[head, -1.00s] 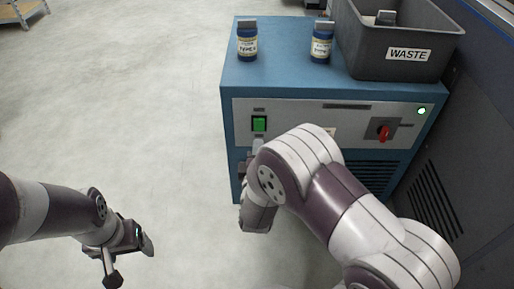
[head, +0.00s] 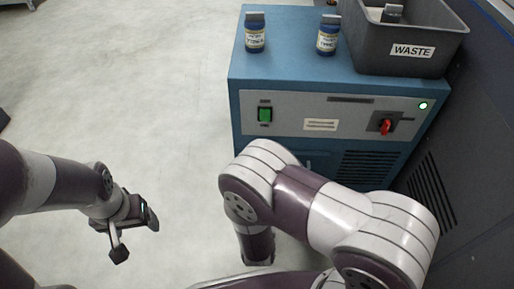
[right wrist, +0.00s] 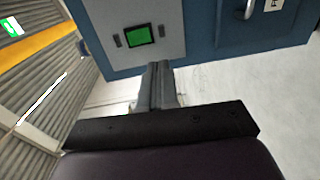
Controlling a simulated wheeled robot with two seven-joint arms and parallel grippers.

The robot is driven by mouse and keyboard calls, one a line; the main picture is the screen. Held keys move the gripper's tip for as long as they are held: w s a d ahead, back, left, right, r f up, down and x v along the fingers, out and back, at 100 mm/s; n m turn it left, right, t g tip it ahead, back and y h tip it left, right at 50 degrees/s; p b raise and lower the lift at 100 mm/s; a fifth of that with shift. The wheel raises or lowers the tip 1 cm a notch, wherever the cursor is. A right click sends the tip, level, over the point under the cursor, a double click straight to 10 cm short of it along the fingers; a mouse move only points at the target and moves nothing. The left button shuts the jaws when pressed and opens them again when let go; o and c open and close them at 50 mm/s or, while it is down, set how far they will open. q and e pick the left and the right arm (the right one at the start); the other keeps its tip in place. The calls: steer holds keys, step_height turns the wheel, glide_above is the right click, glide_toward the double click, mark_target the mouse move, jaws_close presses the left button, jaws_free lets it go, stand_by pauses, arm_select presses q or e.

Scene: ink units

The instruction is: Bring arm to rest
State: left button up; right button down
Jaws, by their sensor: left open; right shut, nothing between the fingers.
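My right arm (head: 305,205) reaches in from the lower right in front of the blue cabinet (head: 290,85). Its forearm hangs down near the bottom of the head view, and its fingers are hidden there. In the right wrist view my right gripper (right wrist: 160,70) is shut with nothing between its fingers, apart from the cabinet's green switch (right wrist: 139,36). My left gripper (head: 135,232) is open and empty over bare floor at the lower left of the head view.
On the cabinet stand two blue bottles, one at left (head: 255,36) and one at right (head: 327,38), and a grey waste bin (head: 425,62). The front panel bears a red knob (head: 386,126) and a lit green lamp (head: 423,105).

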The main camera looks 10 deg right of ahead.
steer(key=s+a+f+m+g+y, duration=0.35)
steer(key=f+g, duration=0.25)
steer(key=f, duration=0.2)
steer(key=s+a+r+m+g+y+p, duration=0.25)
steer(key=s+m+g+p, duration=0.2)
steer(key=g, duration=0.25)
steer(key=s+d+r+m+g+p, duration=0.15)
steer(key=d+r, duration=0.25)
steer(key=r, duration=0.4)
steer(key=d+r+m+h+p, duration=0.1)
steer(key=d+r+m+p, duration=0.25)
steer(key=r, duration=0.35)
steer(key=s+d+r+m+g+p, duration=0.1)
steer(key=d+r+m+p, duration=0.1)
steer(key=d+r, duration=0.45)
step_height(320, 180, up, 38)
steer(key=a+p, duration=0.1)
steer(key=p, duration=3.6)
steer(key=shift+a+p, duration=0.3)
steer(key=shift+a, duration=0.05)
